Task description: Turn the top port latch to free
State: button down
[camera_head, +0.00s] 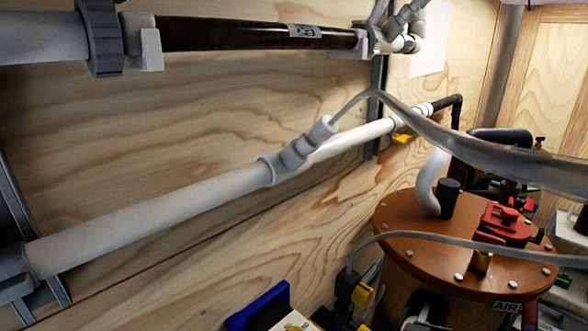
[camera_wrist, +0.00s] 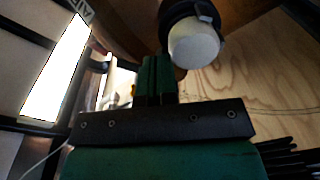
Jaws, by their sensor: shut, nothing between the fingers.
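No part can be made out for certain as the top port latch. Just right of the fingertips is a round white end (camera_wrist: 194,43) in a black collar (camera_wrist: 187,12). I cannot tell whether the fingers touch it.
A long white pipe (camera_head: 150,218) and a black tube (camera_head: 240,33) run along the plywood wall (camera_head: 200,120). A grey hose (camera_head: 480,160) crosses in front of the lid. A blue-edged box (camera_head: 262,303) stands at the bottom. A bright panel (camera_wrist: 55,70) is at left in the wrist view.

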jog(key=v, duration=0.6)
jog(key=shift+f, duration=0.1)
